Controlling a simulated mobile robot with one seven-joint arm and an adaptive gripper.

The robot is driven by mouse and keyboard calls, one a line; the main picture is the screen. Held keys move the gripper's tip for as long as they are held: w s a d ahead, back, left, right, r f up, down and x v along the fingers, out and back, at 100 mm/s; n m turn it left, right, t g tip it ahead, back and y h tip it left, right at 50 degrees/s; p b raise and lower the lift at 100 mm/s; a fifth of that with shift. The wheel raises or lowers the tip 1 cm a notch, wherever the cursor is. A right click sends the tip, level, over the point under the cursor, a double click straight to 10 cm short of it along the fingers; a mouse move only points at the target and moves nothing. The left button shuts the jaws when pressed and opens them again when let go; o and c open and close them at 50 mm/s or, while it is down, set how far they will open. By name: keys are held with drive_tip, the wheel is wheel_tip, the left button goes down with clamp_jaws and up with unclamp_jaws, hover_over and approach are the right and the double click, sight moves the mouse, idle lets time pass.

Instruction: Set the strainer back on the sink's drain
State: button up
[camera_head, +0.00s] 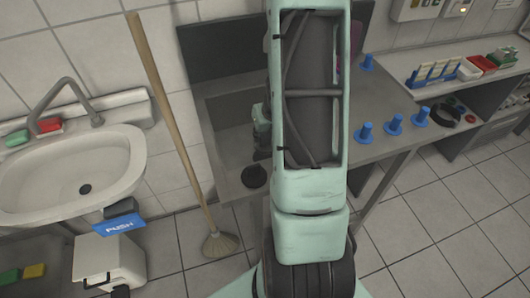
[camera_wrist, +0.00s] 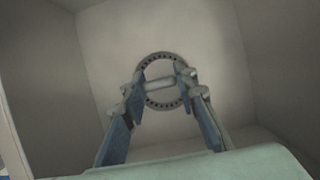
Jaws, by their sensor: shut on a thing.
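The strainer (camera_wrist: 152,62) is a round grey piece with a ring of small dark holes and a bar across it. My gripper (camera_wrist: 161,82) is shut on this bar in the wrist view, with a finger at each end. Pale basin surfaces lie around and beyond the strainer; I cannot tell the gap to the floor. In the head view, the steel sink (camera_head: 229,146) is partly hidden by my arm, and the gripper and strainer are not clear there.
A white washbasin (camera_head: 122,160) with its own dark drain hole is on the left. A broom (camera_head: 172,100) leans between it and the steel sink. Several blue pegs (camera_head: 395,123) stand on the counter (camera_head: 350,151) to the right.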

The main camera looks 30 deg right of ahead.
sight(265, 146)
drive_tip(key=shift+f+b, duration=2.2)
drive_tip(key=shift+f, duration=0.7)
drive_tip(key=shift+f+b, duration=0.3)
drive_tip(key=o, duration=1.2)
drive_tip(key=shift+c, duration=0.2)
drive_tip(key=shift+r, duration=0.1)
drive_tip(key=shift+r, duration=0.1)
drive_tip(key=shift+r+p, duration=0.25)
drive_tip(key=shift+p, duration=0.25)
drive_tip(key=p+v, duration=0.7)
drive_tip(key=v, duration=0.4)
drive_tip(key=shift+s+r, duration=0.2)
drive_tip(key=shift+r, duration=0.15)
